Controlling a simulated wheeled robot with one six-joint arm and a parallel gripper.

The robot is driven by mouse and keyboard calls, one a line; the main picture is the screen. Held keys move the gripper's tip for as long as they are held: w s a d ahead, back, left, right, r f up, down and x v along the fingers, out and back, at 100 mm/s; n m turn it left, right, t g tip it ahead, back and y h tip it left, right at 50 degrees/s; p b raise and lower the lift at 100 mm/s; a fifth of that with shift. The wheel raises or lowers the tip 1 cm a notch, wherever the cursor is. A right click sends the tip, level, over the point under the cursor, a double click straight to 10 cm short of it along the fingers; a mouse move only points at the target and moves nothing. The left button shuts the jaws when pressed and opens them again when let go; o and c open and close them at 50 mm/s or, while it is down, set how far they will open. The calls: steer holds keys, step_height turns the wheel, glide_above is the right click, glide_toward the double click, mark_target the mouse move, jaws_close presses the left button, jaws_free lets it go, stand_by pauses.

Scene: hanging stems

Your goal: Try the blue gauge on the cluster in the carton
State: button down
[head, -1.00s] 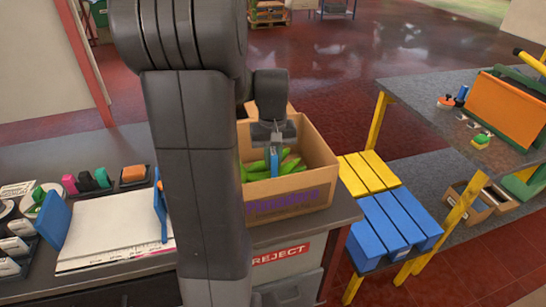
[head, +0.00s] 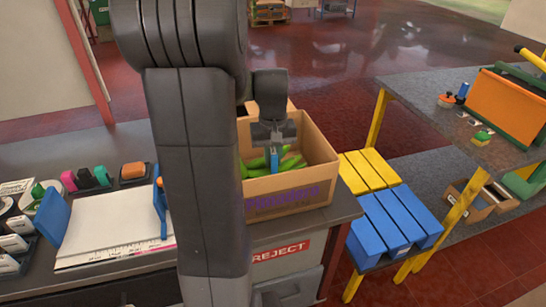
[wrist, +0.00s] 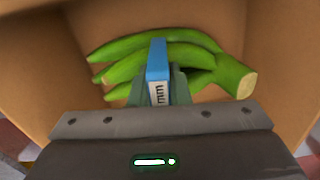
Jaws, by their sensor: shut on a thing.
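The cardboard carton (head: 290,193) stands on the dark counter with its top open. A cluster of green bananas (head: 292,163) lies inside it, and the cluster also shows in the wrist view (wrist: 232,75) with its cut stem at the right. My gripper (head: 272,148) is inside the carton's opening, pointing down. It is shut on the blue gauge (wrist: 157,58), which has a white label reading "mm". In the wrist view the gauge overlaps the middle of the bananas. I cannot tell whether it touches them. My gripper hides part of the cluster.
A white board (head: 110,228) with blue end pieces lies on the counter at left. Several small coloured items stand behind it. Yellow and blue slatted stools (head: 395,222) stand right of the counter, before a grey table (head: 430,100). A reject bin (head: 285,285) is below the carton.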

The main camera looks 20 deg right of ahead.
steer(key=shift+r, duration=0.1)
steer(key=shift+r+p, duration=3.5)
steer(key=shift+r, duration=0.7)
